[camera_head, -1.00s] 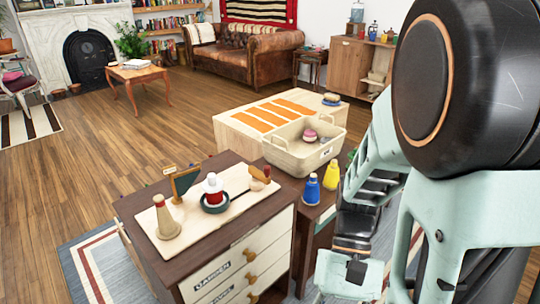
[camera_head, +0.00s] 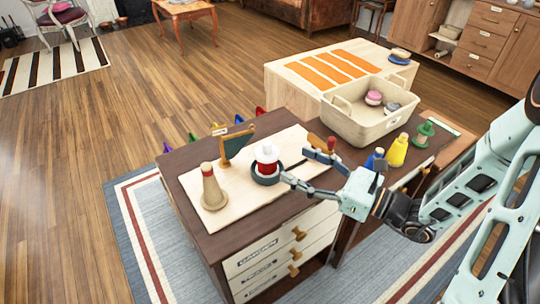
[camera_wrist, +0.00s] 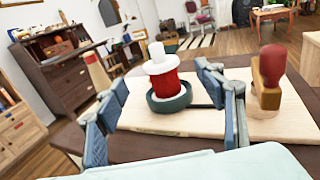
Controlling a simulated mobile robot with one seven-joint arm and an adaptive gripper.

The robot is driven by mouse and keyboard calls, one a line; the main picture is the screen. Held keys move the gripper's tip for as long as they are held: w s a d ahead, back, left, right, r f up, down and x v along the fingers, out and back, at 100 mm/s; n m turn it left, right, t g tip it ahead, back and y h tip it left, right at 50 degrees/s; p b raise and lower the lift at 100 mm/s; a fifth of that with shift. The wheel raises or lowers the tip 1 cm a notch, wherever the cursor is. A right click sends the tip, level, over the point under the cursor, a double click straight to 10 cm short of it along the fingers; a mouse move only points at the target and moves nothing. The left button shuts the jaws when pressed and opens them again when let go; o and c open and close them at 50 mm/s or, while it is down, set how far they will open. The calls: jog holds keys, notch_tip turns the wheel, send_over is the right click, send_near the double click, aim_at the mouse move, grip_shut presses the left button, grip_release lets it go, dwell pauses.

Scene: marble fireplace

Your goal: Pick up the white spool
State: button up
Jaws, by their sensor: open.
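The white spool (camera_head: 267,152), wound with red, stands upright in a dark green ring-shaped dish (camera_head: 265,180) on a pale board (camera_head: 240,199) on top of the dark cabinet. My gripper (camera_head: 297,165) is open and empty, its fingertips just to the right of the spool in the head view. In the wrist view the spool (camera_wrist: 160,62) shows in the gap between the two fingers (camera_wrist: 160,82), ahead of them. No contact is visible.
A cone-shaped piece (camera_head: 213,187) and a small green board (camera_head: 236,144) stand left of the spool. A red-topped wooden stamp (camera_wrist: 270,75) stands close right of my fingers. A cream bin (camera_head: 357,122), blue bottle (camera_head: 375,158) and yellow bottle (camera_head: 397,150) stand farther right.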

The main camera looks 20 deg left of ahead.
aim_at(271, 151)
jog(key=x, duration=0.4)
jog(key=shift+s+b, duration=0.1)
jog(key=shift+b, duration=0.2)
jog(key=b+x, duration=0.1)
jog(key=x, duration=0.4)
jog(key=shift+a, duration=0.3)
jog(key=shift+r, duration=0.1)
jog(key=c, duration=1.3)
